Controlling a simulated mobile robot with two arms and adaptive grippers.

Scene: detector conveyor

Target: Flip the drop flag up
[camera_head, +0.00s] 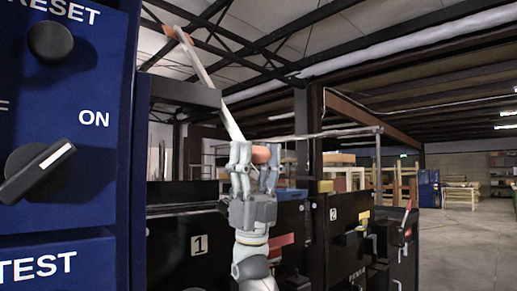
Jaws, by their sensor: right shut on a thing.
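The drop flag seems to be the long pale bar (205,78) with an orange part at its upper left end. It slants down to the right into my gripper. My right gripper (257,154) comes up from below at the middle of the view. It is shut on an orange piece at the bar's lower end, between its fingers. The fingers hide part of the joint between bar and orange piece. My left gripper is not in view.
A blue control panel (60,110) with RESET, ON and TEST labels and black knobs fills the left. Black units numbered 1 (170,250) and 2 (350,215) stand behind my gripper, with red and yellow parts. The floor (455,250) at far right is open.

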